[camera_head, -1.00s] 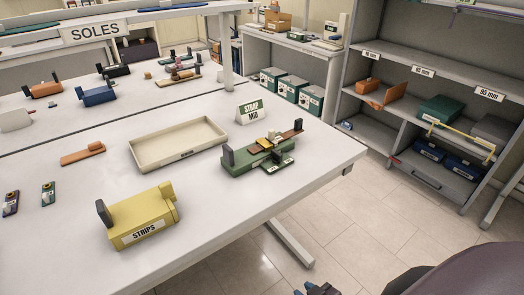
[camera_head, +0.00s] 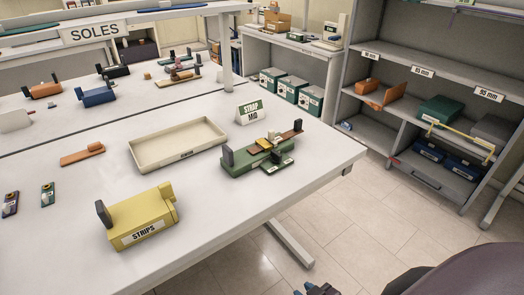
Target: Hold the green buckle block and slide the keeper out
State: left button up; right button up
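The green buckle block (camera_head: 240,161) sits on the white table near its right edge. A dark upright plate stands at its left end. Small yellow, tan and brown pieces lie on its top, and a brown strip (camera_head: 291,134) reaches out at its upper right. I cannot tell which small piece is the keeper. A dark gripper tip (camera_head: 316,289) shows at the bottom edge, low over the floor and well away from the block. I cannot tell which arm it belongs to or whether it is open. No gripper touches the block.
A beige tray (camera_head: 139,163) lies left of the block, with a "STRAP MID" sign (camera_head: 250,112) behind. A yellow "STRIPS" block (camera_head: 146,209) stands front left. An orange-brown piece (camera_head: 82,154) lies left of the tray. Shelves (camera_head: 425,75) stand at right. The table's front right is clear.

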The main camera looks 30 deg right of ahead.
aim_at(271, 136)
jog(key=i+l, duration=0.1)
jog(key=l, duration=0.3)
jog(key=i+l, duration=0.15)
jog(key=l, duration=0.2)
jog(key=i+l+u, duration=0.1)
jog(key=l, duration=0.3)
jog(key=i+l, duration=0.1)
jog(key=l, duration=0.25)
jog(key=i+l, duration=0.15)
jog(key=l, duration=0.25)
